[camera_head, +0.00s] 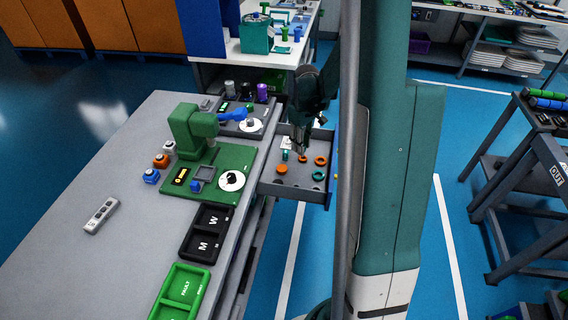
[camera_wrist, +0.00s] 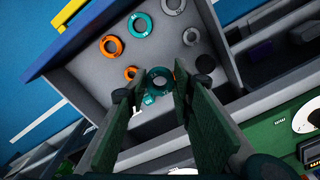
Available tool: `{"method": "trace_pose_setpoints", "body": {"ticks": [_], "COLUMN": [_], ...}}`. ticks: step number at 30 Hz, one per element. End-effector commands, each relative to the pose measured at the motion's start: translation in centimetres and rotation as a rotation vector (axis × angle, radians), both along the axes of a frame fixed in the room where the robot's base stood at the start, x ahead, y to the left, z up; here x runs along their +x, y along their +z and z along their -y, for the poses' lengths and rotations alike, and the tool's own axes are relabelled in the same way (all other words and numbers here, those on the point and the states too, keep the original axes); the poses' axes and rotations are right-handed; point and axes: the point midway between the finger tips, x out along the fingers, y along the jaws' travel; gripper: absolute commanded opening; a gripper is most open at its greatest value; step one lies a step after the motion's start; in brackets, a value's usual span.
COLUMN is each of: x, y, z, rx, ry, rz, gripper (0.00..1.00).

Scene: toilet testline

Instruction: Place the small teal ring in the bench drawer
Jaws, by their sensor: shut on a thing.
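The bench drawer (camera_head: 262,190) is pulled open at the bench's right side, and its grey wall also shows in the wrist view (camera_wrist: 222,60). My gripper (camera_head: 301,153) points down over the open drawer. In the wrist view my gripper (camera_wrist: 159,82) is shut on the small teal ring (camera_wrist: 160,80), which shows between the fingertips. Its height above the drawer floor is hard to tell. A second teal ring (camera_wrist: 139,25) lies in the drawer; it also shows in the head view (camera_head: 318,175).
Orange rings (camera_wrist: 111,46) and pale rings (camera_wrist: 191,36) lie about the drawer floor. The bench (camera_head: 110,160) carries a green fixture (camera_head: 192,130), black bins (camera_head: 206,232) and a green bin (camera_head: 180,292). A dark rack (camera_head: 530,170) stands at right.

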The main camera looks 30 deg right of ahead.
Motion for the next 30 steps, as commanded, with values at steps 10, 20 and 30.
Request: {"method": "trace_pose_setpoints", "body": {"ticks": [10,20,30], "x": [0.0,0.0,0.0], "y": [-4.7,-5.2,-6.3], "z": [0.0,0.0,0.0], "rx": [0.0,0.0,0.0], "ry": [0.0,0.0,0.0], "rz": [0.0,0.0,0.0], "gripper": [0.18,0.18,0.18]}}
